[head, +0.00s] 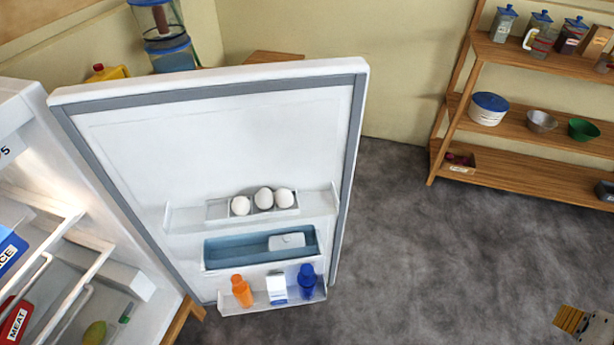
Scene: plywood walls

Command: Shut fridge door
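The white fridge door (220,150) stands wide open, hinged at the left, with its inner side facing me. Its shelves hold several items: three eggs (264,198), a blue tray, an orange bottle (241,290), a white carton and a blue bottle. The fridge body (50,150) is at the left edge, cut off by the frame, with its inside showing. My gripper (572,320) is partly in view at the bottom right corner, well apart from the door. Its fingers are too cut off to tell open from shut.
Grey floor (420,260) is clear between the door and my gripper. A wooden shelf unit (520,125) with jars and bowls stands at the upper right. A blue-lidded container (172,55) and a yellow item (107,73) show behind the door.

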